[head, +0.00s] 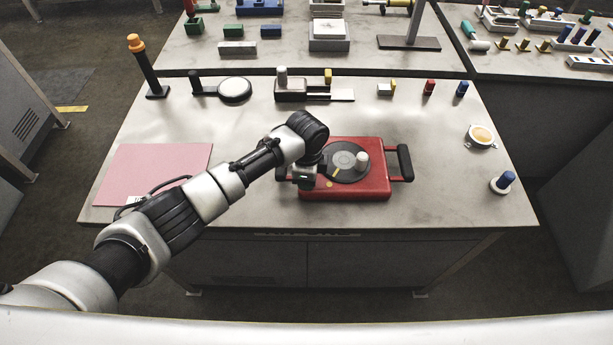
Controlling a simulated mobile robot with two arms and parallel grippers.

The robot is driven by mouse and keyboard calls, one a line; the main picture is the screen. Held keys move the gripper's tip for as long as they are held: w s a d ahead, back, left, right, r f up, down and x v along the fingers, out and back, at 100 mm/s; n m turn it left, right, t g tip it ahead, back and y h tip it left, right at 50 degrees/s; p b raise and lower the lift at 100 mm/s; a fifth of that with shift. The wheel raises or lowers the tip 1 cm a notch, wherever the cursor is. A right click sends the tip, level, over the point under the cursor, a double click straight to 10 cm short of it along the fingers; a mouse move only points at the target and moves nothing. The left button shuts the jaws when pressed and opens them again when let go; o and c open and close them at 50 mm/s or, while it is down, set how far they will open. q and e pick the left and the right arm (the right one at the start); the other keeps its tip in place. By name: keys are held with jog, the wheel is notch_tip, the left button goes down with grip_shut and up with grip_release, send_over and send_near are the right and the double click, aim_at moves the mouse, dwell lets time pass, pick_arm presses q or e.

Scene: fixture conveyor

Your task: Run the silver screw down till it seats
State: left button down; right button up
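I cannot pick out a silver screw for certain in the head view. A red fixture (370,185) with black side handles sits at the front middle of the table. On its top are a dark round disc (345,172), an off-white knob (362,160) and a small yellow mark (330,184). My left gripper (304,180) is over the left edge of this fixture, pointing down. My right gripper is not in view.
A pink mat (150,170) lies left. Along the back stand a black post with an orange top (147,68), a round silver-topped piece (235,89) and a slide fixture (315,92). A yellow-centred dish (482,135) and a blue-topped peg (503,181) stand right.

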pick_arm(q)
jog(key=m, duration=0.4)
jog(key=shift+w+d+m, duration=0.1)
jog(key=shift+m, duration=0.2)
jog(key=m+b, duration=0.1)
jog(key=m, duration=0.3)
jog(key=shift+m, duration=0.4)
jog(key=c, duration=1)
grip_release()
jog(key=shift+o, duration=0.2)
notch_tip(320, 180, up, 11)
jog(key=b, duration=0.2)
jog(key=shift+f, duration=0.1)
